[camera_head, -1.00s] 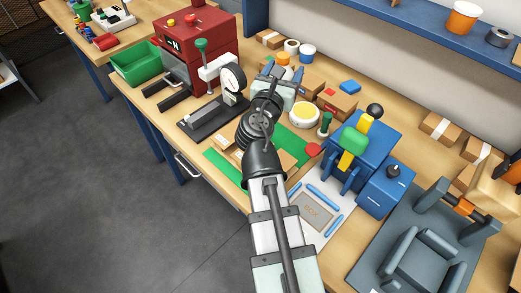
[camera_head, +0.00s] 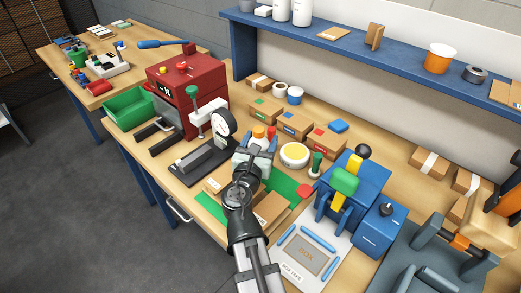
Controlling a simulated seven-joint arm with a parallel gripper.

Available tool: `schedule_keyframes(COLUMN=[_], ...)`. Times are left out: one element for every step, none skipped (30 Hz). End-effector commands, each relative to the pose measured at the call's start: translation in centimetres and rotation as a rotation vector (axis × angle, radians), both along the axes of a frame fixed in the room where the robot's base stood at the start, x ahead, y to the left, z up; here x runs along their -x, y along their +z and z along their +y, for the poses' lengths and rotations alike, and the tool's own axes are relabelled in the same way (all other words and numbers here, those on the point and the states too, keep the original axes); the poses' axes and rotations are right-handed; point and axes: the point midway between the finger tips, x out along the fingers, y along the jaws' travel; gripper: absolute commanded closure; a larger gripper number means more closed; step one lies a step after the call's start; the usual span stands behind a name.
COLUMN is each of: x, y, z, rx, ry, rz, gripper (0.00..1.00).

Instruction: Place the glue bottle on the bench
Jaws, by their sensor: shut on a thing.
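My gripper (camera_head: 257,147) is over the middle of the bench (camera_head: 172,170), left of the yellow-topped round tub. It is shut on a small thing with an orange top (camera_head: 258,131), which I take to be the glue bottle. Its body is mostly hidden by the fingers and wrist. A small red top (camera_head: 271,132) shows just right of the orange one; I cannot tell whether it belongs to the held thing. I cannot tell whether the held thing touches the bench.
A dial gauge stand (camera_head: 222,124) is close on the left. The yellow-topped tub (camera_head: 294,154) and small cartons (camera_head: 293,126) are close on the right and behind. A green mat (camera_head: 283,186) lies below the gripper. A blue press (camera_head: 352,190) stands further right.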

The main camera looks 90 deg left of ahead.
Motion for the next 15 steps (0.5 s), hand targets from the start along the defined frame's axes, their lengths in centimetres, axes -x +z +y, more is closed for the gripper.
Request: schedule_keyframes(x=[0.0,0.0,0.0,0.0,0.0,0.0,0.0,0.0,0.0,0.0,0.0,0.0,0.0,0.0,0.0], y=[-0.7,-1.0,-1.5,-1.8,-2.1,-2.4,-2.6,-2.8,-2.9,-3.0,-3.1,-3.1,-3.1,-3.1,-3.1], z=[0.0,0.0,0.0,0.0,0.0,0.0,0.0,0.0,0.0,0.0,0.0,0.0,0.0,0.0,0.0], rx=[0.002,0.002,0.002,0.003,0.002,0.002,0.001,0.000,0.001,0.001,0.000,0.000,0.000,-0.001,-0.001], ry=[0.000,0.000,0.000,0.000,0.000,0.000,0.000,0.000,0.000,0.000,0.000,0.000,0.000,0.000,0.000], rz=[-0.002,-0.002,-0.002,-0.001,-0.002,-0.002,-0.001,-0.001,-0.002,-0.002,-0.001,-0.001,-0.001,-0.001,-0.001], gripper=[0.86,0.86,0.86,0.86,0.86,0.86,0.86,0.86,0.86,0.86,0.86,0.86,0.86,0.86,0.86])
